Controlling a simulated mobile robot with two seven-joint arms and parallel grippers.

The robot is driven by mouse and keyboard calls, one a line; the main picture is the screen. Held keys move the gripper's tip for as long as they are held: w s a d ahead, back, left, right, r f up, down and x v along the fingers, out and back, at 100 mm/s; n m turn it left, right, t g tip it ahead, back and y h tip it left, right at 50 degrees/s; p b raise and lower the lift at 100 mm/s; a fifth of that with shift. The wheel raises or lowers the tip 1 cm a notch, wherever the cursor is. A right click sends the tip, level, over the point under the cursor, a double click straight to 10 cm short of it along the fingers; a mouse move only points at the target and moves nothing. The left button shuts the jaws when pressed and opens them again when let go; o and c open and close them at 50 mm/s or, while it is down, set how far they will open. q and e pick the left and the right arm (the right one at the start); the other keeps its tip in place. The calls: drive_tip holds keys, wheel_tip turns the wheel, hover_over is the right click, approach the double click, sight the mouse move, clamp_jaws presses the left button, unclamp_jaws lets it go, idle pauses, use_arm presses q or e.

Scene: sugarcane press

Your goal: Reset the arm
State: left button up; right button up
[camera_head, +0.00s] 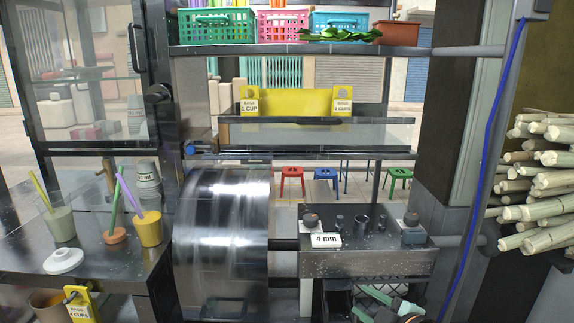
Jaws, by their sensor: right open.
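My right gripper (359,301) shows at the bottom edge, right of the middle. Its two pale green fingers are spread apart, with nothing seen between them. It is in front of and below the metal press housing (368,262), which carries a "4 mm" label (326,240). A large shiny metal drum (220,240) stands left of the housing. The rest of my right arm is mostly cut off by the frame. My left gripper is not in view.
A counter (95,255) at left holds a yellow drink cup (148,228), a pale drink cup (60,222) and a white lid (64,261). Sugarcane stalks (545,185) are stacked at right. A shelf (300,49) with baskets spans the top.

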drive_tip(key=s+d+f+m+g+h, duration=0.25)
drive_tip(key=s+f+m+g, duration=0.5)
drive_tip(key=s, duration=0.75)
drive_tip(key=s+d+f+m+g+h, duration=0.25)
drive_tip(key=s+f+m, duration=0.25)
drive_tip(key=s+f, duration=0.75)
drive_tip(key=a+f+t+y+p, duration=0.1)
drive_tip(key=t+p, duration=0.1)
drive_tip(key=w+a+t+y+p, duration=0.1)
drive_tip(key=t+p, duration=0.1)
drive_tip(key=w+a+f+t+p, duration=0.1)
drive_tip(key=a+t+p, duration=0.1)
drive_tip(key=shift+f+t+y, duration=0.3)
drive_tip(key=shift+f+y, duration=0.05)
drive_tip(key=shift+y, duration=0.05)
drive_tip(key=shift+w, duration=0.1)
